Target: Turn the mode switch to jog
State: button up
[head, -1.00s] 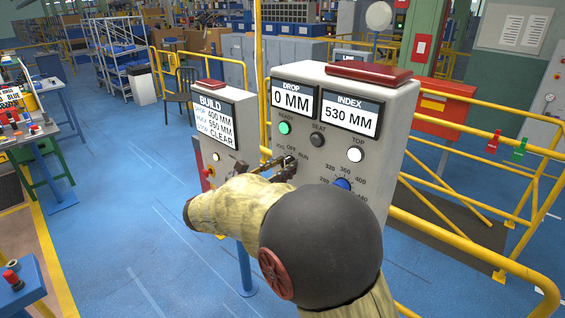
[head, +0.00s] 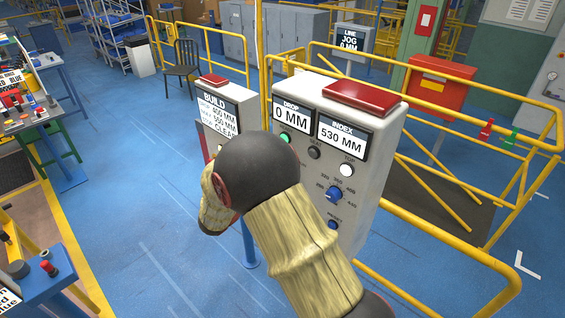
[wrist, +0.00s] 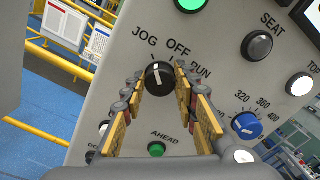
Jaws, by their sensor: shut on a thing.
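The mode switch (wrist: 159,80) is a black knob with a white pointer line, in the middle of the wrist view. Its pointer is up and slightly left, toward the JOG label (wrist: 145,37). OFF and RUN are marked to its right. My gripper (wrist: 158,74) has its yellow-padded fingers on both sides of the knob and is shut on it. In the head view my arm hides the gripper and the knob. A sign in the background (head: 350,39) reads LINE JOG 0 MM.
The grey control panel (head: 372,190) also carries a blue dial (wrist: 246,125), a green AHEAD button (wrist: 156,149) and a white TOP button (wrist: 299,84). A smaller BUILD panel (head: 218,113) stands to its left. Yellow railings (head: 455,190) run on the right.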

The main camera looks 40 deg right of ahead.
jog(key=shift+n+p, duration=0.5)
jog(key=shift+p, duration=0.05)
jog(key=o, duration=1.2)
jog(key=shift+c, duration=0.2)
jog(key=a, duration=1.2)
jog(key=shift+s, duration=0.4)
